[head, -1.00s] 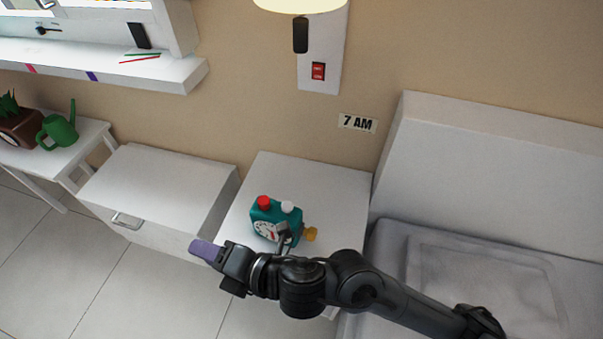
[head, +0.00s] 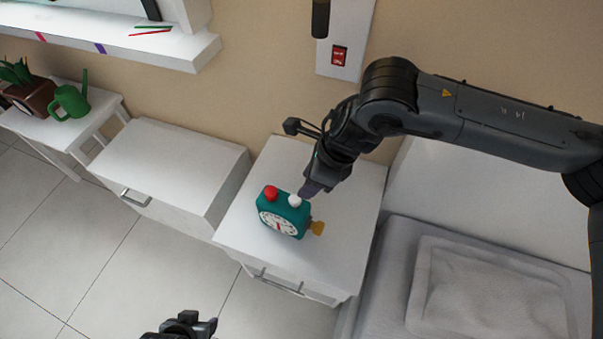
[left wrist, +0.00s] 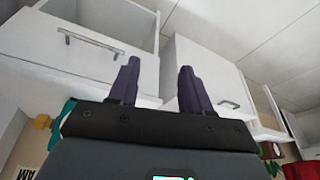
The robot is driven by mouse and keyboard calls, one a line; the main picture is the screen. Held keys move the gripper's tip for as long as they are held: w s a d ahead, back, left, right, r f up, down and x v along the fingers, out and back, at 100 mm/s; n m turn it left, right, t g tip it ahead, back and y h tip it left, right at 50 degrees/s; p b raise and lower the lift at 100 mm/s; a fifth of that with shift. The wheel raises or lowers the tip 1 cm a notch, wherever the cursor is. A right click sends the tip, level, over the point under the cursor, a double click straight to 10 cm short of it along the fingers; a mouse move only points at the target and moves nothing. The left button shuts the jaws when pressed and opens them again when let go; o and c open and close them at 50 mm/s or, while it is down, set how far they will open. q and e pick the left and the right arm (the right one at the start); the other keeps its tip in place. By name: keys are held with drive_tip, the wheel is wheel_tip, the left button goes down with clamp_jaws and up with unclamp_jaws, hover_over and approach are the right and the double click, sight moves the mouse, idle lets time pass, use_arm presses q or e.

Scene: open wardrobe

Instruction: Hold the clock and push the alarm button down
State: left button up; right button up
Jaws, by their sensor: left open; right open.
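The teal alarm clock (head: 284,213) stands on the white nightstand (head: 340,235). It has a white dial, a red button (head: 270,193) and a white button (head: 295,201) on top, and a yellow key (head: 317,228) at its right side. My right gripper (head: 309,189) is at the clock's back right, close to the white button; contact cannot be told. My left gripper (head: 203,328) is at the bottom edge, below and left of the clock. In the left wrist view its purple fingers (left wrist: 157,85) are apart and empty, and the clock (left wrist: 67,112) is mostly hidden behind the gripper body.
A white cabinet (head: 175,155) stands left of the nightstand. A green watering can (head: 72,100) and a potted plant (head: 30,97) are farther left. The bed (head: 480,290) is at right. A wall panel with a red switch (head: 339,56) is above. The floor in front is clear.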

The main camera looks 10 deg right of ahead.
use_arm(q)
drive_tip(key=m+t+h, duration=0.4)
drive_tip(key=t+h, duration=0.4)
drive_tip(key=h, duration=0.6)
approach(272, 191)
drive_tip(key=s+d+f, duration=0.6)
drive_tip(key=s, duration=0.3)
drive_tip(key=w+a+r+m+g+h, duration=0.1)
drive_tip(key=w+a+r+m+g, duration=0.1)
drive_tip(key=w+a+r+m, duration=0.3)
drive_tip(key=w+a+r+m+g+h, duration=0.1)
drive_tip(key=w+a+m+g, duration=0.1)
drive_tip(key=w, duration=0.5)
drive_tip(key=x, duration=0.9)
drive_tip(key=shift+s+d+f, duration=0.2)
drive_tip(key=shift+d, duration=0.1)
clamp_jaws()
